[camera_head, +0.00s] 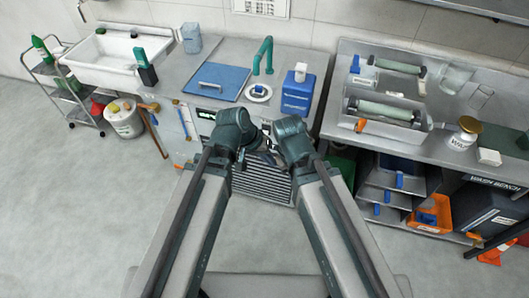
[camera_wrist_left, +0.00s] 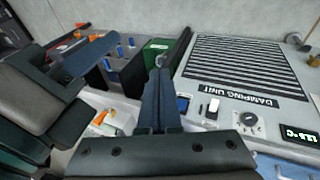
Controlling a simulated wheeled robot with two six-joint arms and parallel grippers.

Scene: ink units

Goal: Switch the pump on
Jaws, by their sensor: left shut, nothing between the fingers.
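The grey damping unit (camera_head: 262,182) shows below my arms in the head view. In the left wrist view, its labelled front panel (camera_wrist_left: 228,93) carries a ribbed grille, a white rocker switch (camera_wrist_left: 213,108), a round knob (camera_wrist_left: 248,119) and a lit green display. A small blue-framed part (camera_wrist_left: 183,103) sits left of the rocker. I cannot read which control is the pump's. My left gripper (camera_head: 242,160) is shut and empty in front of the unit; its fingers (camera_wrist_left: 160,66) appear left of the controls, with no clear contact. My right gripper (camera_head: 269,157) is beside it, its jaws unclear.
Above the unit are a blue lid (camera_head: 218,82), a green tap (camera_head: 264,55) and a blue box (camera_head: 297,93). The wash bench (camera_head: 345,108) with rollers and shelves stands right. A sink (camera_head: 118,52) and trolley (camera_head: 88,112) stand left. The left floor is mostly free.

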